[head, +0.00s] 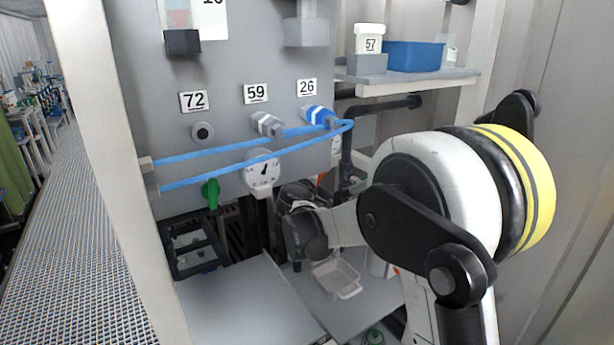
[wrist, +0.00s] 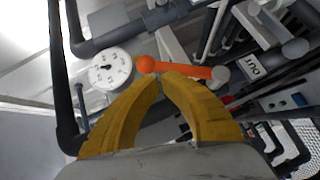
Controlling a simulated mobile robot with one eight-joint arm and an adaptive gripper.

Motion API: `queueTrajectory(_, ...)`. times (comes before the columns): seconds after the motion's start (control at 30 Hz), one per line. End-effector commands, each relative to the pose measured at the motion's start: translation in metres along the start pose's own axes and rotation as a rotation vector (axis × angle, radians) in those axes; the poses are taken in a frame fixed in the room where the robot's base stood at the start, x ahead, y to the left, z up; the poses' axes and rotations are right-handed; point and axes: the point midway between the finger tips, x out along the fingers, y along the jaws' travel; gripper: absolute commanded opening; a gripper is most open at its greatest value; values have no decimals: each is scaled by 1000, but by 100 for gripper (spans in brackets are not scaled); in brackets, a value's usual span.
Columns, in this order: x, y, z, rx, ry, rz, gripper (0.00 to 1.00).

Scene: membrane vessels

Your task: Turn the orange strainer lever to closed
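The orange strainer lever (wrist: 188,71) shows in the wrist view, a flat bar with a round orange knob (wrist: 146,64) at its left end. Its right end meets a grey round pivot (wrist: 220,76). The bar lies nearly level across the picture. My gripper (wrist: 161,77) has two yellow fingers whose tips nearly meet, with nothing seen held between them. The tips overlap the bar's lower edge near the knob; I cannot tell whether they touch it. In the head view my arm hides the lever, and the fingers cannot be made out.
A white dial gauge (wrist: 110,68) sits left of the knob. Grey pipes and an OUT label (wrist: 252,64) crowd the right. In the head view, blue tubes (head: 245,158) cross the grey panel (head: 150,100). A white tray (head: 337,279) stands below my arm.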

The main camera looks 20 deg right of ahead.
Motion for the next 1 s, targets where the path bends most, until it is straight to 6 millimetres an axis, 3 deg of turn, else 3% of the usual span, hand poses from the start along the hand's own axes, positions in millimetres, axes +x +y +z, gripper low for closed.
queueTrajectory(0.37,20,-3,21,67,-3,-64,0)
queueTrajectory(1.0,42,-26,42,94,-1,-95,0)
